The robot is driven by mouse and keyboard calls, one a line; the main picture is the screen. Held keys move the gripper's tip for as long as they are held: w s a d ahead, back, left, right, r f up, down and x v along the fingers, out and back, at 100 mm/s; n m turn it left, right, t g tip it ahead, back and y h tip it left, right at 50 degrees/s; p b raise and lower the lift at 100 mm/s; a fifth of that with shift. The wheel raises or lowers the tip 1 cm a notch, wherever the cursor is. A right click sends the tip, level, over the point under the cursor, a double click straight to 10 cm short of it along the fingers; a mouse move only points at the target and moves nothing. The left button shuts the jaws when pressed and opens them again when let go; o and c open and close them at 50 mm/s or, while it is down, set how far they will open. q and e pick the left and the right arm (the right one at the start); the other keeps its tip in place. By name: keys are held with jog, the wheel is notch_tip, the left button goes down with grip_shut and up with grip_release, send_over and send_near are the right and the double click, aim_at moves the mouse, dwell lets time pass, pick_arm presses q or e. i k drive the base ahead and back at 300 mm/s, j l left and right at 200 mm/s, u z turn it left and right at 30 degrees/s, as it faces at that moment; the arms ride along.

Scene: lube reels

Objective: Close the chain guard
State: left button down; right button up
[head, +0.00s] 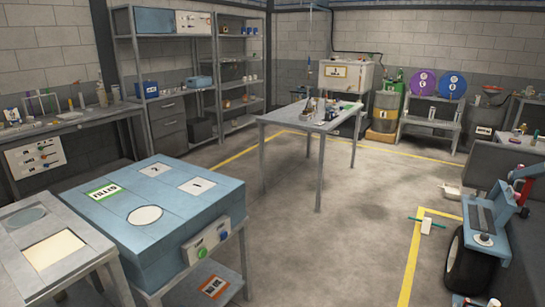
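I cannot pick out the chain guard with certainty. At the right edge stands a blue machine (479,210) with a dark slotted top strip and a black wheel (456,262) below it. A part of this machine may be the guard, but whether any cover on it is open or shut is too small to tell. A blue cabinet (160,233) with a round white top disc and a front button panel (206,249) stands at the lower left. Neither of my grippers shows in the head view.
A metal table (277,118) with small items stands mid-room. Shelves (240,75) line the back left. An oil drum (385,112) and purple and blue reels (423,83) stand at the back right. A small white item (426,226) lies on the floor. The centre floor is clear.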

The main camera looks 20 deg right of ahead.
aim_at(505, 203)
jog(key=i+l+z, duration=0.1)
jog(key=i+z, duration=0.85)
jog(key=i+j+z, duration=0.2)
jog(key=i+z, duration=0.15)
jog(key=z, duration=0.15)
jog(key=i+j+z, duration=0.45)
jog(key=k+l, duration=0.05)
